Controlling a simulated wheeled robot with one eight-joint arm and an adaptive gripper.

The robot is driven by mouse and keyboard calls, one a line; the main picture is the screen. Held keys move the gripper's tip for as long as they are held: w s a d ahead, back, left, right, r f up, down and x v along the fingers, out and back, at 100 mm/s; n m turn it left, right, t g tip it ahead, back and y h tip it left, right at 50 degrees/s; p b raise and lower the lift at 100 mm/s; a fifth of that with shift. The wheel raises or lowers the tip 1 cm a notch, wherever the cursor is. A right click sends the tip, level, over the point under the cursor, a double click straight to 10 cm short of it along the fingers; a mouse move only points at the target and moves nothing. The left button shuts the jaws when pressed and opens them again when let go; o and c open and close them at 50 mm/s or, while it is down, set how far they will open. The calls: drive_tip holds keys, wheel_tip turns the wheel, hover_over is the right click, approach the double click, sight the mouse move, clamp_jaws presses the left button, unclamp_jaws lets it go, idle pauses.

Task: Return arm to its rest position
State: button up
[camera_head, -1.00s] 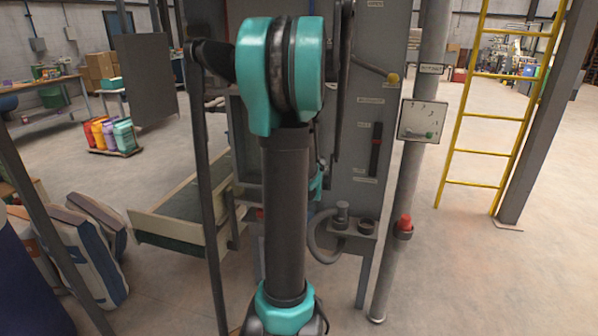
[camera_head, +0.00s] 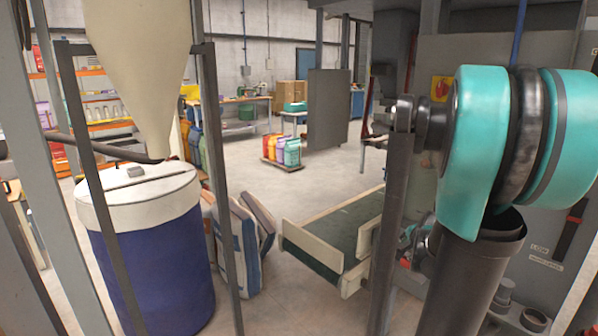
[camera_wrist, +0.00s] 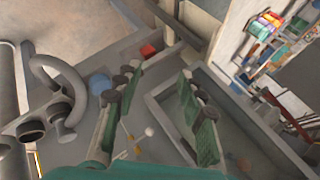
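My arm shows large at the right of the head view, with a teal joint at the top and a dark link running down. My gripper (camera_wrist: 158,78) shows in the wrist view. Its two fingers with green ribbed pads stand apart, and nothing is between them. A grey panel with knobs and a small red part (camera_wrist: 148,50) lies beyond the fingers. In the head view my gripper is mostly hidden behind my arm, so its state cannot be read there.
A dark post (camera_head: 391,230) stands close left of my arm. A grey cabinet (camera_head: 545,225) is behind it. A conveyor (camera_head: 335,235) lies left of the post. Filled sacks (camera_head: 236,245) and a blue drum with white top (camera_head: 150,260) stand further left. Open floor lies behind.

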drive_tip(key=s+a+f+n+g, duration=0.2)
drive_tip(key=s+a+f+n, duration=0.2)
drive_tip(key=s+a+n, duration=0.3)
drive_tip(key=s+a+f+n+g+y, duration=0.1)
drive_tip(key=s+a+f+n+g, duration=0.1)
drive_tip(key=s+a+n, duration=0.6)
drive_tip(key=s+a+f, duration=0.1)
drive_tip(key=s, duration=0.2)
drive_tip(key=shift+a+f, duration=0.2)
drive_tip(key=shift+f, duration=0.2)
